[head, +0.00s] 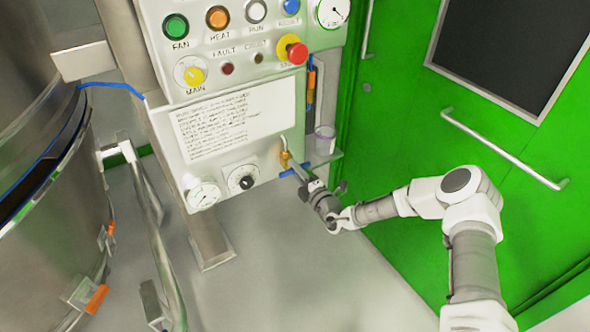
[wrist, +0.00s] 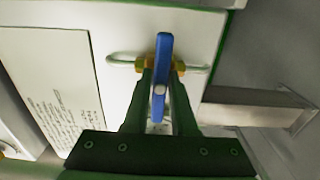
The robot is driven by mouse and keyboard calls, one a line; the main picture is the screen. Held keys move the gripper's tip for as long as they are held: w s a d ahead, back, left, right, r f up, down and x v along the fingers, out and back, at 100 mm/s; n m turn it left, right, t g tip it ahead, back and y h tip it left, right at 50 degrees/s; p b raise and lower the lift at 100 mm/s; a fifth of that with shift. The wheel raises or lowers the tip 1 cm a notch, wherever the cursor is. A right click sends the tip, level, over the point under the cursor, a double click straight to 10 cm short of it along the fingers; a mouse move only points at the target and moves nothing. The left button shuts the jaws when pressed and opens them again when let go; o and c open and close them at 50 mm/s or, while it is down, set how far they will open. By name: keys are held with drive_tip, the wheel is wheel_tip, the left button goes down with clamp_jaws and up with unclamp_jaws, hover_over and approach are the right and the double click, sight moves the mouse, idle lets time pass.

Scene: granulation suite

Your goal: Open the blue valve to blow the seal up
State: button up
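The blue valve handle (wrist: 164,50) is a flat bar on a brass valve body on the panel's lower right. In the wrist view it runs upright in the picture, across the thin pipe, with brass fittings (wrist: 141,65) on both sides. In the head view the blue handle (head: 286,173) shows at the fingertips. My gripper (wrist: 163,85) reaches the valve with one finger on each side of the handle. The handle lies between the fingers; whether they press on it is not clear. My gripper (head: 300,174) partly hides the valve in the head view.
The panel carries a round gauge (head: 203,194), a black dial (head: 241,180), a yellow MAIN knob (head: 194,75) and a red stop button (head: 296,53). A small shelf (head: 327,158) holds a cup beside the valve. A green door stands right, a steel vessel (head: 60,225) left.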

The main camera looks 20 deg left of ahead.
clamp_jaws()
drive_tip(key=n+p, duration=0.2)
drive_tip(key=n, duration=0.1)
drive_tip(key=shift+r, duration=0.15)
drive_tip(key=n+p, duration=0.2)
drive_tip(key=n, duration=0.3)
drive_tip(key=n+p, duration=0.2)
drive_tip(key=n, duration=0.3)
drive_tip(key=n+p, duration=0.1)
drive_tip(key=n, duration=0.3)
drive_tip(key=shift+n, duration=0.4)
idle(0.4)
drive_tip(key=o, duration=0.6)
unclamp_jaws()
